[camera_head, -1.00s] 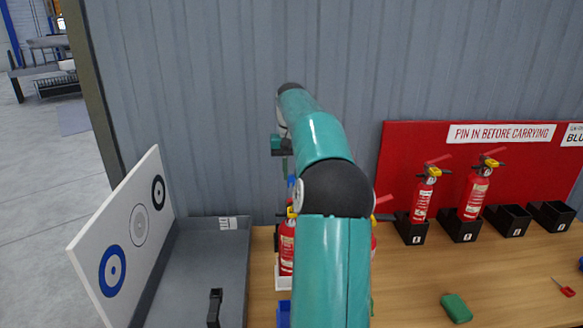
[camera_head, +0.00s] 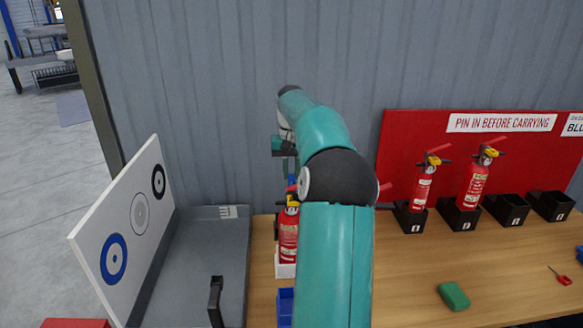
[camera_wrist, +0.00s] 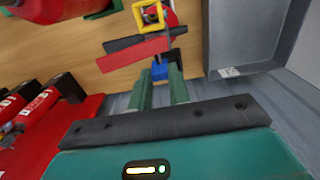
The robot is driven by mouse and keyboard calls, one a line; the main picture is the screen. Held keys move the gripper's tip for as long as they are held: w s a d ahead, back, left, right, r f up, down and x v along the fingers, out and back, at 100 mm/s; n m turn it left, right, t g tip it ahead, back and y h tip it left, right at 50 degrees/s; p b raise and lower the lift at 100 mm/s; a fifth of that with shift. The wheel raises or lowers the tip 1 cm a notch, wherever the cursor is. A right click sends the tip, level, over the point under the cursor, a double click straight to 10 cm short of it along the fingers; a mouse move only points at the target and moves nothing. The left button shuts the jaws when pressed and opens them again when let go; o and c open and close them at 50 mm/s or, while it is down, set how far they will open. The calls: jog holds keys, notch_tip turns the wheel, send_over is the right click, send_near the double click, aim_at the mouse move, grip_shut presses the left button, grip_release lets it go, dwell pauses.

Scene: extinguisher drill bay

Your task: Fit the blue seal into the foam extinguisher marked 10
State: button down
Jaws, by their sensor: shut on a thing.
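My gripper (camera_wrist: 161,76) is shut on the blue seal (camera_wrist: 160,69), which shows between the tips of the two green fingers in the wrist view. In the head view the gripper (camera_head: 284,150) points down, and a bit of blue shows below it. A red extinguisher (camera_head: 288,236) stands upright in a white holder (camera_head: 285,270) just below, partly hidden by my arm. In the wrist view its yellow square part (camera_wrist: 148,16) and its red and black levers (camera_wrist: 137,50) lie just beyond the seal. I cannot tell whether the seal touches it. No number 10 is readable.
Two red extinguishers (camera_head: 422,188) (camera_head: 472,190) stand in black holders at right, beside two empty ones (camera_head: 512,212) (camera_head: 556,206). A grey tray (camera_head: 190,265) and a white target board (camera_head: 125,225) are at left. A green block (camera_head: 453,296) and blue bin (camera_head: 285,305) are in front.

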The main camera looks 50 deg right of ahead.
jog(key=shift+f, duration=0.8)
jog(key=shift+a+f, duration=0.1)
jog(key=shift+f, duration=0.05)
dwell(2.5)
jog(key=c, duration=1.2)
grip_release()
jog(key=shift+c, duration=0.2)
notch_tip(320, 180, up, 14)
jog(key=shift+f, duration=0.1)
